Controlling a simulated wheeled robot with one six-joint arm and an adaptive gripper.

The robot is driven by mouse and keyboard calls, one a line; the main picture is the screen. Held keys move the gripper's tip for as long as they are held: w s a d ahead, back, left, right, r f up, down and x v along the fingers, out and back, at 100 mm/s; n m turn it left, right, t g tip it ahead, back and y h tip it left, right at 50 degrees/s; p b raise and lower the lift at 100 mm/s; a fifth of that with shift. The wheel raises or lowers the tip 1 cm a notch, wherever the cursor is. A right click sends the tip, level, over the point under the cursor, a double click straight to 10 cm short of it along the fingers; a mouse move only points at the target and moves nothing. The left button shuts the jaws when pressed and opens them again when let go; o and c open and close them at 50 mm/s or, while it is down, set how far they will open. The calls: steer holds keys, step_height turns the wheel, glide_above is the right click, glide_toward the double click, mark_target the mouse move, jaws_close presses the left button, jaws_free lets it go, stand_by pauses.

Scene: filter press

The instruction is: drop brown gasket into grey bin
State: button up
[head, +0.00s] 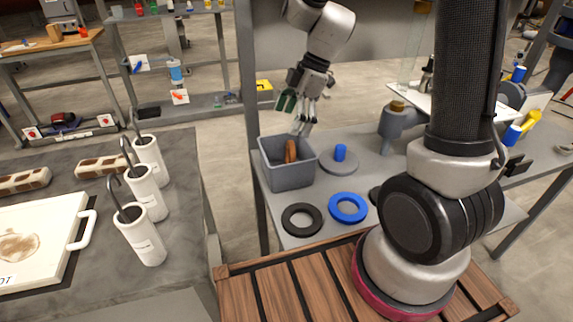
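The grey bin (287,176) stands on the grey table, near its left edge. The brown gasket (290,151) is inside the bin, tilted up on edge, with its upper part showing. Its lower part is hidden by the bin's front wall. My gripper (293,116) is above the bin, pointing down, with its fingers spread apart. I see nothing between the fingers, and the gasket looks apart from them.
A black ring (301,219) and a blue ring (347,207) lie in front of the bin. A grey disc with a blue knob (340,153) sits right of it. White cylinders with hooks (139,236) stand on the left bench. My arm's base blocks the right side.

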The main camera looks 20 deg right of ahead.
steer(key=v, duration=1.2)
steer(key=s+d+r+m+t+h, duration=0.1)
steer(key=s+d+m+t+h, duration=0.1)
steer(key=s+d+m, duration=0.3)
steer(key=s+d+r+m+t+h, duration=0.1)
steer(key=s+d+m, duration=0.5)
steer(key=s+m, duration=0.7)
steer(key=shift+s+r+t+h, duration=0.3)
steer(key=shift+s+t+h, duration=0.2)
steer(key=shift+t+h, duration=0.2)
